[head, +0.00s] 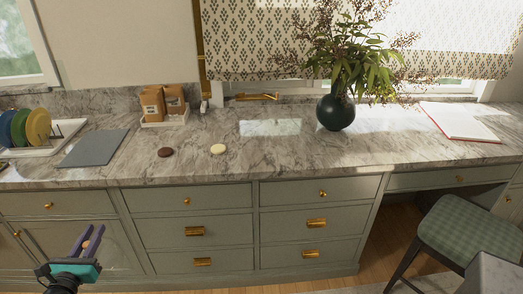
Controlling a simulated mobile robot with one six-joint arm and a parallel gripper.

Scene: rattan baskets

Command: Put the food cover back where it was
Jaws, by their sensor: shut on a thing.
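My gripper (87,246), with purple fingers and a teal body, is at the lower left, in front of the cabinet doors and below the counter's front edge. It is shut on a small brownish knob between its fingers. Faint, clear outlines around the fingers look like a see-through food cover, but its full shape is hard to make out. On the marble counter (310,160) lie a dark brown round item (165,152) and a cream round item (218,149), both uncovered and apart from each other. No plate or base for the cover can be made out.
A grey board (94,148) and a rack with coloured plates (38,127) are at the left. A tray of brown packets (163,119) stands at the back. A dark vase with plants (335,113), an open book (461,122) and a green stool (474,236) are at the right.

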